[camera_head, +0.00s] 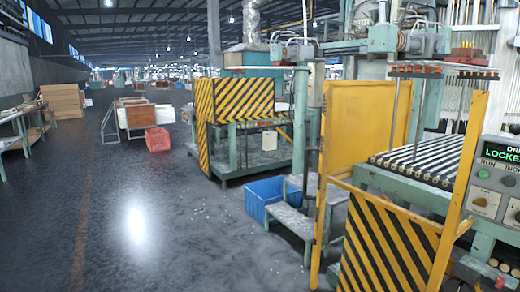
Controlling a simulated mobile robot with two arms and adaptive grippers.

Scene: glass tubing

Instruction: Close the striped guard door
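A yellow-and-black striped guard panel (385,250) stands low at the front of the near machine, below a yellow rail. Its bottom is cut off by the picture edge. A plain yellow panel (362,125) stands upright above and behind it, left of the machine's roller bed (435,160). A second striped guard (236,98) is on the machine farther back. I cannot tell which striped panel is the door, or whether it is open. Neither of my grippers is in view.
A control box (497,185) at the right edge has a lit display, partly cut off, reading "LOCKE". A blue crate (268,200) and metal steps (290,217) stand left of the near machine. A red crate (158,139) is farther back.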

